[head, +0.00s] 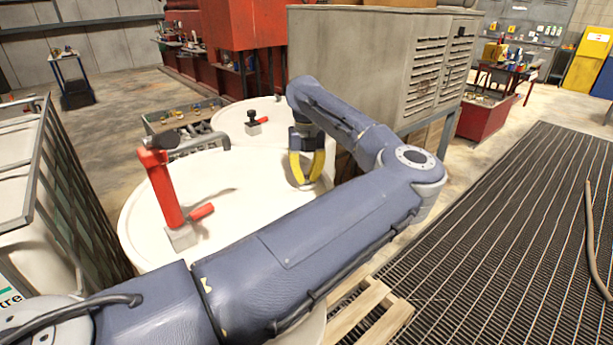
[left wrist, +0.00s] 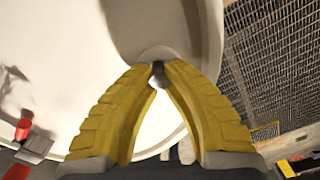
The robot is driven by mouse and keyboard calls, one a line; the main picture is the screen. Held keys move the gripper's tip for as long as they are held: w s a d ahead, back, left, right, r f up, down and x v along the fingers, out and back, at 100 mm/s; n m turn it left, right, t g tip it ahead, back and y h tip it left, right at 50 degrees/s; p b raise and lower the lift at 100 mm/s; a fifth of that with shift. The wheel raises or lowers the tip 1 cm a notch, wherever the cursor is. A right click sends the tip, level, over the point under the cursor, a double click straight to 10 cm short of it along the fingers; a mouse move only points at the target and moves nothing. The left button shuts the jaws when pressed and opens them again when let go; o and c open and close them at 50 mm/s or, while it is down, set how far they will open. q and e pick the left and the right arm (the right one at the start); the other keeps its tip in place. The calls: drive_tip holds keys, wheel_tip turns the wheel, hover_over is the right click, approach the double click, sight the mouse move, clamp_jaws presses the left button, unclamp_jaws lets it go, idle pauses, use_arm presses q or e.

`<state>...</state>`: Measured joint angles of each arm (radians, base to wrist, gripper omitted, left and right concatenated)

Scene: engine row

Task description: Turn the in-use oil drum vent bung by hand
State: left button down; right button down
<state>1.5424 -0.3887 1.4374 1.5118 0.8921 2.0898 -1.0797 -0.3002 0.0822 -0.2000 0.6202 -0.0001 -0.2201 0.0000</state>
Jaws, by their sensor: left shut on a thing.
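The near white oil drum (head: 250,215) carries a red hand pump (head: 166,190) with a grey base on its left side. My left gripper (head: 303,183) points down at the right part of the drum's lid. In the left wrist view, its yellow fingers (left wrist: 158,72) close at the tips on a small grey round bung (left wrist: 156,53) on the lid. The bung is mostly hidden by the fingertips, and its turn angle cannot be read. In the head view the bung is hidden. My right gripper is not in view.
A second white drum (head: 285,112) with a small black-and-red fitting (head: 256,122) stands behind. A grey louvred cabinet (head: 375,60) is close behind my left arm. A caged white container (head: 30,200) stands at left, and a floor grating (head: 520,230) lies at right.

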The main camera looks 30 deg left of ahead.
sight(306, 177)
use_arm(q)
drive_tip(key=m, duration=0.5)
drive_tip(key=shift+w+a+r+m, duration=0.1)
drive_tip(key=shift+r+m, duration=0.2)
drive_tip(key=m, duration=0.4)
drive_tip(key=c, duration=1.2)
unclamp_jaws()
drive_tip(key=shift+f+m, duration=0.2)
drive_tip(key=shift+m, duration=0.1)
wheel_tip(306, 177, up, 12)
